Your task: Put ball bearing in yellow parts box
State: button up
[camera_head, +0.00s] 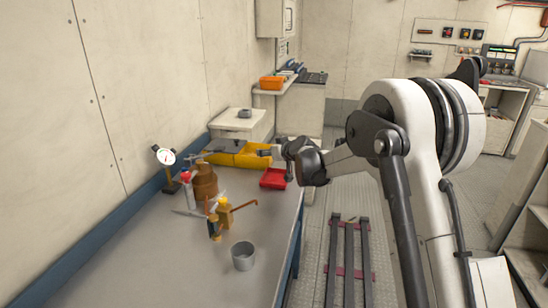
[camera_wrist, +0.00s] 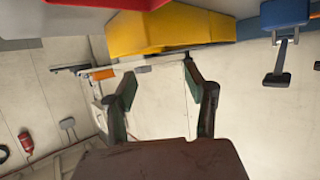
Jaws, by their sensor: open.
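A yellow parts box (camera_head: 252,161) stands on the bench towards its far end, with more yellow bin (camera_head: 222,158) beside it on the left. Yellow box surface (camera_wrist: 165,35) also fills the upper middle of the wrist view. My gripper (camera_head: 270,151) is near the right side of the yellow box, above the bench's far right edge. In the wrist view its two fingers (camera_wrist: 158,78) are spread, with nothing visible between them. I cannot make out a ball bearing for certain in either view.
A red tray (camera_head: 274,179) lies just below my gripper. A grey open cylinder (camera_head: 243,258) stands nearer. A dial gauge (camera_head: 165,157), brown cylinder (camera_head: 205,181) and yellow-and-orange tools (camera_head: 224,213) stand to the left. A white case (camera_head: 238,124) stands behind.

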jog(key=s+d+r+m+g+h, duration=0.1)
jog(key=s+d+r, duration=0.3)
jog(key=s, duration=0.5)
jog(key=s+d+r+m+h, duration=0.1)
jog(key=s+d+r, duration=0.3)
jog(key=s, duration=0.4)
jog(key=s+d+r+g+h, duration=0.1)
jog(key=s+d+r, duration=0.3)
jog(key=s, duration=0.5)
jog(key=s+d+f+m+g+h, duration=0.1)
jog(key=s+d+f, duration=0.1)
jog(key=s, duration=0.8)
jog(key=s+d+f+m+h, duration=0.1)
jog(key=s+d, duration=0.4)
jog(key=s, duration=0.6)
jog(key=s+d+f+m+g+h, duration=0.1)
jog(key=s+d+f+m+h, duration=0.1)
jog(key=s, duration=0.8)
notch_tip(320, 180, down, 3)
jog(key=shift+s+d+r+g, duration=0.15)
jog(key=shift+s+d+g, duration=0.2)
jog(key=shift+d, duration=0.5)
